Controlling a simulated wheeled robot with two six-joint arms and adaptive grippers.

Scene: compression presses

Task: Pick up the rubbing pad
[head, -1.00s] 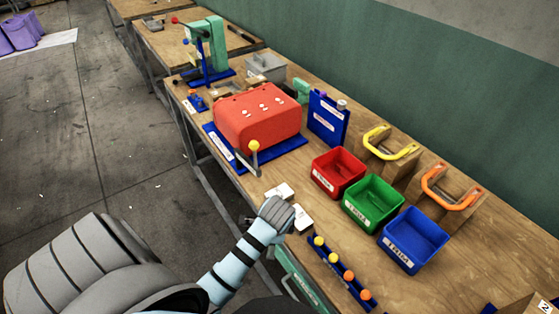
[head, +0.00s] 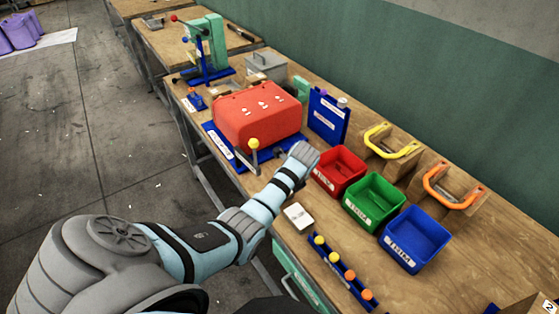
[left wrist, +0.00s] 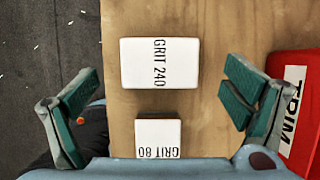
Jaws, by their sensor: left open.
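Two white rubbing pads show in the left wrist view on the wooden bench. The pad marked GRIT 240 (left wrist: 160,62) lies ahead, between and slightly beyond my fingertips. The smaller-looking pad marked GRIT 80 (left wrist: 158,138) lies nearer the wrist, partly cut off by my gripper body. My left gripper (left wrist: 162,97) is open and empty, its green-padded fingers spread wide on either side above the pads. In the head view, one white pad (head: 298,215) shows beside my left arm; the other is hidden behind the arm. My right gripper is not in view.
A red bin (head: 322,180) stands close to my left wrist, with green (head: 350,211) and blue (head: 389,243) bins beside it. A blue rack (head: 333,268) holds yellow and orange balls.

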